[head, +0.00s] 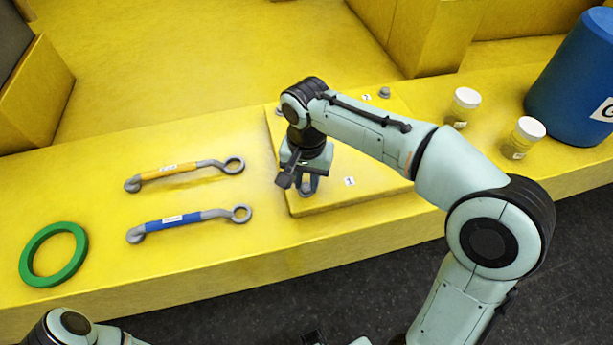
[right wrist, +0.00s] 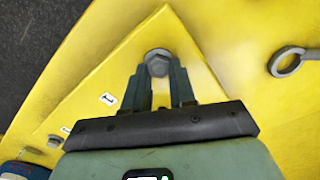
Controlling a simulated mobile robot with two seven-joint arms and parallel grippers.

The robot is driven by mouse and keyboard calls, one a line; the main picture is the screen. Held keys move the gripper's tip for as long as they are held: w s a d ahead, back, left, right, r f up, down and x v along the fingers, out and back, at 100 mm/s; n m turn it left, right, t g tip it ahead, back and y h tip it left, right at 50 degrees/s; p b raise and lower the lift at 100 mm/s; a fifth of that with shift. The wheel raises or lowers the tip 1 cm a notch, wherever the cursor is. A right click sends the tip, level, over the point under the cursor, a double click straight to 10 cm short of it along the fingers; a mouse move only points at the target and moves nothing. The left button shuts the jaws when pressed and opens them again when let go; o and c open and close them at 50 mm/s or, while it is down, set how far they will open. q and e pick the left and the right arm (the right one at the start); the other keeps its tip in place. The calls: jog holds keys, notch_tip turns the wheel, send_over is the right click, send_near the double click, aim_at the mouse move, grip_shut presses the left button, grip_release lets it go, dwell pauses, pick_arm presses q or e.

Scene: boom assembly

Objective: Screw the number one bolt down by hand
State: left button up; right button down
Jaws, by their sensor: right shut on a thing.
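The number one bolt (right wrist: 157,62) is a grey hex-headed bolt near a corner of the raised yellow plate (right wrist: 145,40). My right gripper (right wrist: 159,72) has its two fingers on either side of the bolt head and is shut on it. In the head view my right gripper (head: 308,186) points down at the plate's front left corner and mostly hides the bolt. A small white label with a black mark (right wrist: 108,99) lies on the plate beside it. My left gripper is not in view; only part of my left arm shows at the bottom left.
Another grey bolt (head: 384,92) stands at the plate's back right. A yellow-handled wrench (head: 180,171) and a blue-handled wrench (head: 185,219) lie to the left, with a green ring (head: 28,258). Two white-lidded jars (head: 464,100) (head: 526,132) and a blue barrel (head: 570,85) stand right.

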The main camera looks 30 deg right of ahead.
aim_at(307, 185)
jog(key=shift+w+r, duration=0.1)
jog(key=c, duration=0.9)
grip_release()
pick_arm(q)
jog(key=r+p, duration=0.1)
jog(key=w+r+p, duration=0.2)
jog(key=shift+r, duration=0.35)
pick_arm(e)
notch_tip(307, 185, up, 13)
jog(key=shift+r, duration=0.15)
